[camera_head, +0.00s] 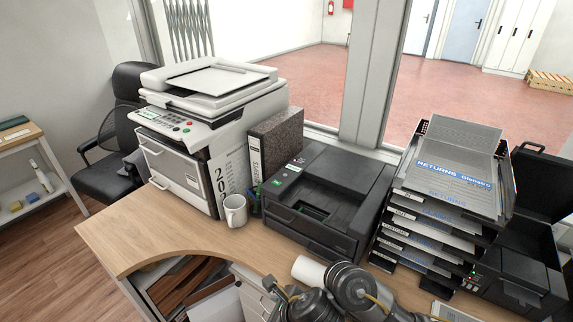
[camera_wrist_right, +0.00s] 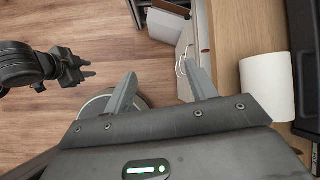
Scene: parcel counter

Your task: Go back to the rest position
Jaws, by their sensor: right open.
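My right gripper (camera_wrist_right: 165,88) shows in the right wrist view with its two grey fingers spread apart and nothing between them. It is over the floor, in front of the counter edge. My left gripper (camera_wrist_right: 83,72) shows dark and small at the left of the same view, over the wooden floor. Its fingers are too small to tell whether they are apart. In the head view dark links of my arm show at the bottom middle, in front of the counter, and neither gripper's fingertips can be made out there.
The wooden counter (camera_head: 128,232) carries a large copier (camera_head: 205,100), a white mug (camera_head: 236,210), a binder (camera_head: 275,145), a black printer (camera_head: 330,195) and a stacked paper tray (camera_head: 430,215). A white roll (camera_wrist_right: 267,88) lies near the counter edge. Open floor (camera_wrist_right: 50,130) lies in front.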

